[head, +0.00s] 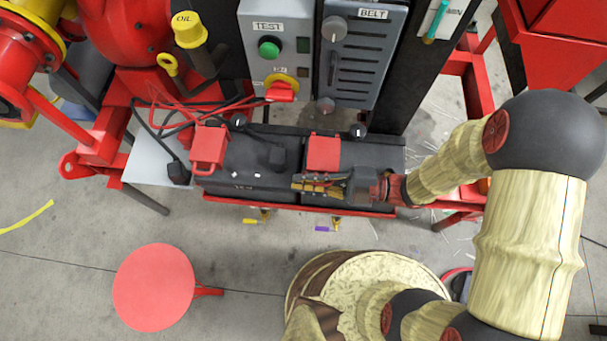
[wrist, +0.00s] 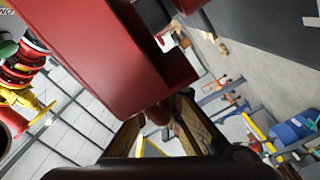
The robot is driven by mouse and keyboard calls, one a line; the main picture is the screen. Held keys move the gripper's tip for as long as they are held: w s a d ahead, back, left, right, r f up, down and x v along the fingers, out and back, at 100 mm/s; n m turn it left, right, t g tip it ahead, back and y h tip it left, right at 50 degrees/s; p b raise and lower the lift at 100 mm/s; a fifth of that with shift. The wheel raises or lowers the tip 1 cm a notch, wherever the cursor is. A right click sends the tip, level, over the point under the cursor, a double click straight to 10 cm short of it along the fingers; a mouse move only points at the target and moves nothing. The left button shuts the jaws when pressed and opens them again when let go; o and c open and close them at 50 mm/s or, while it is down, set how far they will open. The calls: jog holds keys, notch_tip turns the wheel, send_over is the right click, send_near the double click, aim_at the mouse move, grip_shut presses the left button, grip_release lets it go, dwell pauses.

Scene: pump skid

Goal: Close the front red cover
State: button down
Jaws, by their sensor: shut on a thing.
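Two red covers sit on the long dark battery-like box (head: 262,168). The right red cover (head: 323,150) is beside my gripper (head: 303,184), which reaches in from the right along the box's front. The left red cover (head: 209,144) has a loop handle at its front and stands apart from my gripper. In the wrist view, a large red body (wrist: 100,60) fills the upper left, and a small red part of it lies between my gripper's fingers (wrist: 158,122). My gripper is shut on this red cover. The fingers hide its lower edge in the head view; its exact tilt is unclear.
A grey control box (head: 277,55) with a green button and red-yellow switch stands behind, beside the BELT panel (head: 360,55). Black and red cables (head: 160,120) loop at the left. A round red stool-like disc (head: 154,287) stands on the open floor in front.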

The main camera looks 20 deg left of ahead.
jog(key=shift+f+n+b, duration=0.5)
jog(key=shift+f+n, duration=0.2)
jog(key=shift+f, duration=0.1)
jog(key=shift+s, duration=0.1)
jog(key=c, duration=2)
grip_release()
jog(key=shift+o, duration=0.2)
notch_tip(320, 180, up, 10)
jog(key=v, duration=1.3)
jog(key=shift+d, duration=0.4)
